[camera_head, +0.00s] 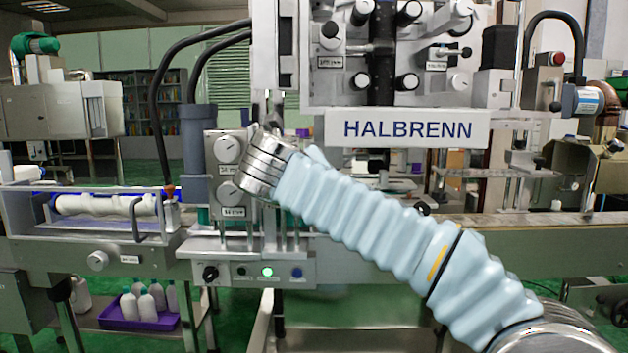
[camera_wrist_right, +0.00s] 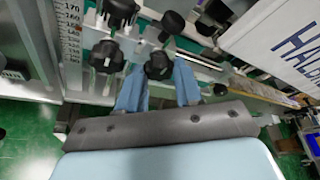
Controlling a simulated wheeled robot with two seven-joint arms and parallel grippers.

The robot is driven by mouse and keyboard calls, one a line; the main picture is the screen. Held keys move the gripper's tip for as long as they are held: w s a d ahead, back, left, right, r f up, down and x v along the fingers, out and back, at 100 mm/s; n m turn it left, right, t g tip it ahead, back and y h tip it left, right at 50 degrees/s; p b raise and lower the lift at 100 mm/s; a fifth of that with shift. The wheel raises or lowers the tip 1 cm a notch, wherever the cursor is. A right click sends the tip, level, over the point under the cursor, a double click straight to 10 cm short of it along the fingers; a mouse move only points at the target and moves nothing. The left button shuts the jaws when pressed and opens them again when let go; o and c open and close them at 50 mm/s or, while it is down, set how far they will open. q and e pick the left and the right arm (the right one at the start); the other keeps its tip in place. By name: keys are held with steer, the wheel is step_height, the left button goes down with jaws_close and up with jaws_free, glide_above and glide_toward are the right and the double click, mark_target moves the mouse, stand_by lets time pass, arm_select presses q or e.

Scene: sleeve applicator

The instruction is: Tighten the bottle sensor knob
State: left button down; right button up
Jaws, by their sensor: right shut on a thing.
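My right arm, in a pale blue sleeve, reaches from the lower right in the head view to the machine's column. Its gripper (camera_head: 264,112) is mostly hidden there behind the wrist. In the right wrist view the two blue fingers of my right gripper (camera_wrist_right: 158,80) stand on either side of a black knob (camera_wrist_right: 158,66) and are shut on it. The knob sits on a metal bar; its label is not readable, so I cannot confirm it is the bottle sensor knob. My left gripper is in neither view.
Another black knob (camera_wrist_right: 106,57) sits close left of the held one, beside a ruler scale (camera_wrist_right: 71,35). The HALBRENN panel (camera_head: 407,129) is close on the right. Two grey dials (camera_head: 229,150) and a conveyor (camera_head: 525,226) lie around my arm.

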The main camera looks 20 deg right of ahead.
steer(key=shift+f, duration=0.15)
steer(key=o, duration=0.8)
steer(key=shift+c, duration=0.2)
steer(key=shift+a, duration=0.1)
steer(key=v, duration=1.3)
steer(key=shift+s+a, duration=0.15)
steer(key=shift+s, duration=0.15)
